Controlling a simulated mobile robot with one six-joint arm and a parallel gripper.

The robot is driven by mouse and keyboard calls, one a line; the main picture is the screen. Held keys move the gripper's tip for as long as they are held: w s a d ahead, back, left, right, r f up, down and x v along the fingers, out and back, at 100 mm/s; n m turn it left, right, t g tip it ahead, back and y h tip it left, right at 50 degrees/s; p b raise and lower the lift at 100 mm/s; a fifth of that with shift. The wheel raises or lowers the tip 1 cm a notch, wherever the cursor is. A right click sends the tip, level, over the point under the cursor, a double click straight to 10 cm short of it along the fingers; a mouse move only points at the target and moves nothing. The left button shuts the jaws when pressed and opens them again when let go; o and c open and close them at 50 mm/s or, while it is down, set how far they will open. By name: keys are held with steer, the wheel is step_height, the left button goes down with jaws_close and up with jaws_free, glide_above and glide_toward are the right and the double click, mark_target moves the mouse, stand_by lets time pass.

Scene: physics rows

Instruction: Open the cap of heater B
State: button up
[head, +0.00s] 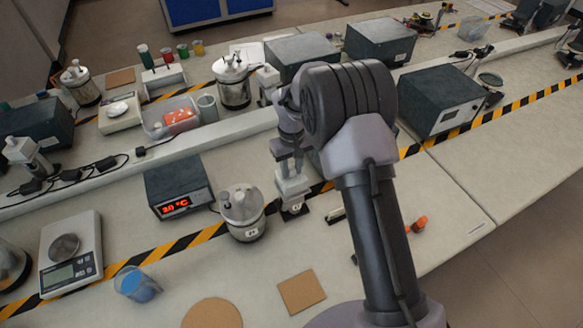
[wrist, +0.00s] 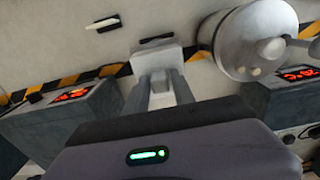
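A metal canister heater (head: 244,217) with a rounded pale cap (head: 241,201) and a small front label stands near the middle of the bench. Its letter is too small to read surely. The cap looks closed. The same kind of canister shows at the upper right of the wrist view (wrist: 235,45). My gripper (head: 288,165) is right of this heater, apart from it, pointing down over a small white block-like device (head: 292,187) with a dark base. In the wrist view its two fingers (wrist: 165,92) stand apart, reaching to the white device (wrist: 158,59). Whether they clamp it is unclear.
A dark control box (head: 178,187) with a red display is left of the heater. Two more canisters stand behind, one at the back middle (head: 232,84) and one far left (head: 78,87).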

jaws_close()
stand_by(1.2)
